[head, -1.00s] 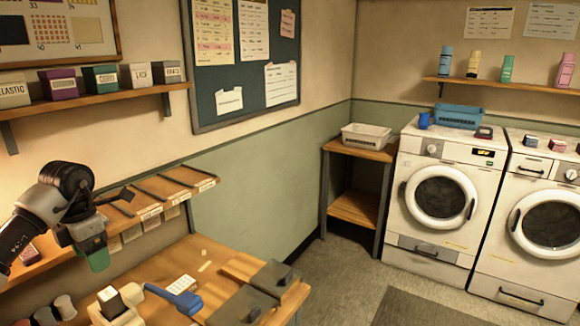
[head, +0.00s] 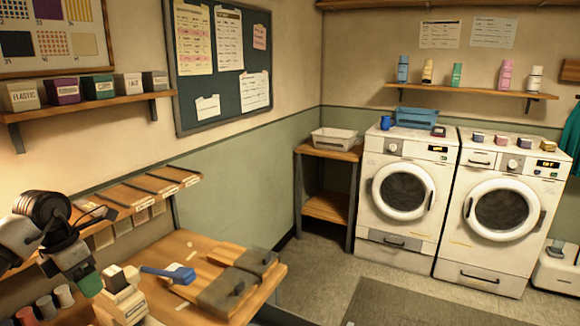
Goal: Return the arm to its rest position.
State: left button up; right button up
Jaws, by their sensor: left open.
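My left arm comes in from the left edge, with its round black wrist joint (head: 45,210) in front of the slotted shelf. It is bent, and its hand points down. My left gripper (head: 89,284) is at the lower left, just left of the small white sewing machine (head: 124,303). A green part shows at its lower end. Its jaws are open and I see nothing held in them. The fingers are small and partly unclear. My right gripper is not in view.
The wooden worktable (head: 182,242) holds a blue-handled tool (head: 170,272), dark-lidded boxes (head: 228,290) and several spools (head: 46,306) close to the gripper. The slotted shelf (head: 165,186) is behind the arm. Two washers (head: 402,190) stand at the right. The floor (head: 318,262) between is clear.

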pick_arm(q)
jog(key=w+d+f+m+t+h, duration=0.1)
jog(key=d+f+t+h, duration=0.25)
jog(key=d+h, duration=0.95)
jog(key=s+d+r+n+t+h, duration=0.1)
jog(key=d+r+n+t, duration=0.1)
jog(key=d+n+t, duration=0.45)
jog(key=s+d+r+n+t+h, duration=0.15)
jog(key=d+n, duration=0.25)
jog(key=d, duration=0.5)
jog(key=s+a+f+n+t+y, duration=0.1)
jog(key=s+a+f+n+y, duration=0.4)
jog(key=n+y, duration=0.6)
jog(key=s+a+f+n+t+y, duration=0.25)
jog(key=a+f+n+y, duration=0.35)
jog(key=n, duration=0.9)
jog(key=s+d+f+n+g, duration=0.1)
jog(key=s+f+n+g, duration=0.1)
jog(key=s+f+g, duration=0.6)
jog(key=s+d+f+n+g, duration=0.2)
jog(key=s+f+n+g, duration=0.15)
jog(key=s, duration=0.95)
notch_tip(320, 180, down, 26)
jog(key=g, duration=0.2)
jog(key=s+a+f+m+g, duration=0.1)
jog(key=s+a+f, duration=0.2)
jog(key=s+f, duration=1.3)
jog(key=shift+s, duration=0.45)
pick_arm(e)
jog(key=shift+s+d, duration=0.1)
